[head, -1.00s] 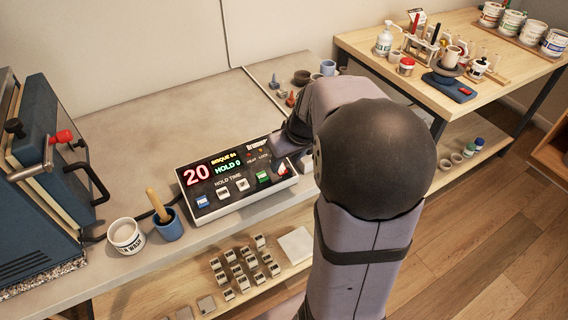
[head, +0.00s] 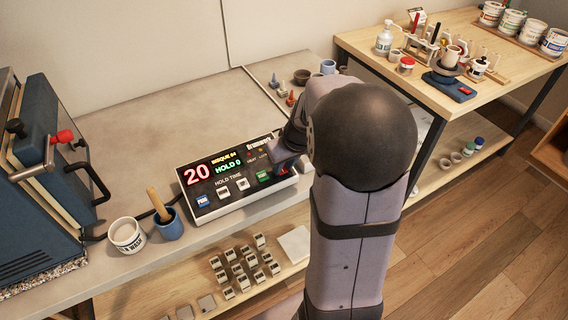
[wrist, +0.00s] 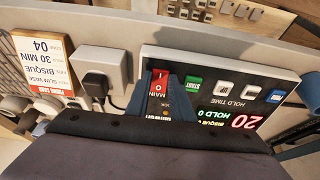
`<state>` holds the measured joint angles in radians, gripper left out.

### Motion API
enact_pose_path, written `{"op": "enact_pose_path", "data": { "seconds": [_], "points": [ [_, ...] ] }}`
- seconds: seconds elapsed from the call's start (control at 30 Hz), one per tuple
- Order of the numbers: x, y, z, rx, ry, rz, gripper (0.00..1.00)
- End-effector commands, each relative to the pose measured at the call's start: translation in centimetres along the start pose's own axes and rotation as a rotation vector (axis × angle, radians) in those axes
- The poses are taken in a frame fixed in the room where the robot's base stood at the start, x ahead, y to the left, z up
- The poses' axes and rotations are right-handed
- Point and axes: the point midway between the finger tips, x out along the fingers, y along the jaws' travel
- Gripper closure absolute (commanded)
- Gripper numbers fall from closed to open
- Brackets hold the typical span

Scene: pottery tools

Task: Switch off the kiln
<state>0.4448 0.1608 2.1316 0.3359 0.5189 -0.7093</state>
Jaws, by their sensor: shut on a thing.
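The kiln controller (head: 240,192) lies on the bench with its display lit, showing a red 20 and green HOLD 0. It also shows upside down in the wrist view (wrist: 232,82). Its red MAIN switch (wrist: 159,80) is at the right end, beside the green START button (wrist: 193,83). My gripper (head: 284,162) is down at that end of the panel. In the wrist view its blue-grey fingers stand either side of the red switch and are shut on it. The switch's exact position is hard to tell. The blue kiln (head: 45,185) stands at the left.
A white glaze-wash tub (head: 126,236) and a blue mortar with pestle (head: 167,226) stand left of the controller. A socket with a black plug (wrist: 100,78) and a firing card (wrist: 42,62) are beside it.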

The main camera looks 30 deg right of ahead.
Motion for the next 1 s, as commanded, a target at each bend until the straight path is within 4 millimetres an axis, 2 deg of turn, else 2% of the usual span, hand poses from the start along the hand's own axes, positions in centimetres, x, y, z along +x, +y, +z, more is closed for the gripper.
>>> {"op": "enact_pose_path", "data": {
  "seconds": [0.23,0.63,1.0],
  "points": [
    [-0.7,-0.1,-0.6,-0.002,-0.067,-0.004,1.0],
    [-0.5,-0.1,-1.2,-0.002,-0.224,-0.003,1.0],
    [-0.1,0.0,-1.1,0.0,-0.252,0.001,1.0]
  ]
}}
